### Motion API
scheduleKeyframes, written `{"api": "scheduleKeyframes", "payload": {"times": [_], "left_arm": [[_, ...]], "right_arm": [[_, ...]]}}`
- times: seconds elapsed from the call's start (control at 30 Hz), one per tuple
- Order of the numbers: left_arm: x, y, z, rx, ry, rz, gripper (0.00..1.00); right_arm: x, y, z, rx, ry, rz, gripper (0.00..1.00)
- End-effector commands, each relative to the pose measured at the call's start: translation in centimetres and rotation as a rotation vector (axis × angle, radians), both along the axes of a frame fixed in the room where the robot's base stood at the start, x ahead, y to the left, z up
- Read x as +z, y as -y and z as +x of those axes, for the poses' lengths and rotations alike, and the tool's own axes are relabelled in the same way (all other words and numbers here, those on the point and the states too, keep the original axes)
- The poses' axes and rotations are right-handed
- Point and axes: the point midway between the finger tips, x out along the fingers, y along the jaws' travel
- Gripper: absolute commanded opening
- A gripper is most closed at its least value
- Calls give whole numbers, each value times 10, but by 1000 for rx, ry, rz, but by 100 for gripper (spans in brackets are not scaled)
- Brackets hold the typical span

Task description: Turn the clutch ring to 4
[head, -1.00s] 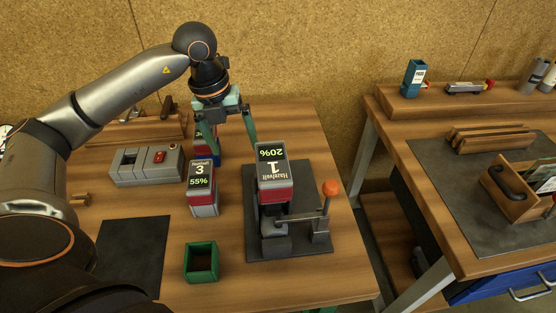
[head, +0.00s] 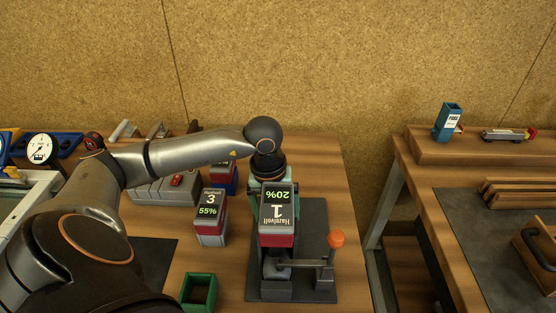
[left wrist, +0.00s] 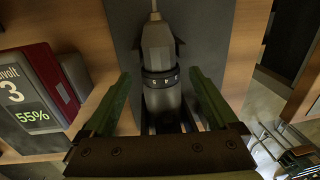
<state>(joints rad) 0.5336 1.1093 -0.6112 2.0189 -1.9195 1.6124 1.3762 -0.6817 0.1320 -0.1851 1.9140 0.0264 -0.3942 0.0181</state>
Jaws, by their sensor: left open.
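The clutch ring (left wrist: 161,82) is a dark band with small pale marks, too small to read surely, on a grey tool body seen in the left wrist view. My left gripper (left wrist: 160,76) is open, with one green finger on each side of the ring and visible gaps between. In the head view the tool's battery (head: 277,212), marked 1 and 20%, hides the ring and most of my left gripper (head: 268,186). The tool is held in a clamp with an orange-knobbed lever (head: 337,238) on a dark mat (head: 318,225). My right gripper is not in view.
A battery marked 3 and 55% (head: 211,216) stands left of the tool. A green open box (head: 199,290) is at the front, and a grey charger (head: 165,190) is behind. A second bench (head: 440,230) stands to the right across a gap.

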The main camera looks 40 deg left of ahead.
Motion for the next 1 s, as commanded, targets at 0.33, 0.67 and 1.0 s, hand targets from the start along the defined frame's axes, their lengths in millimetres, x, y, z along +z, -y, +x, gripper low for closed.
{"api": "scheduleKeyframes", "payload": {"times": [0.33,0.67,1.0], "left_arm": [[-24,2,2,1,0,0,93],[-23,2,2,0,1,-1,77],[-23,2,2,0,1,-1,39]], "right_arm": [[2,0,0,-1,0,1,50],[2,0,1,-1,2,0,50],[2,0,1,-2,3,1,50]]}}
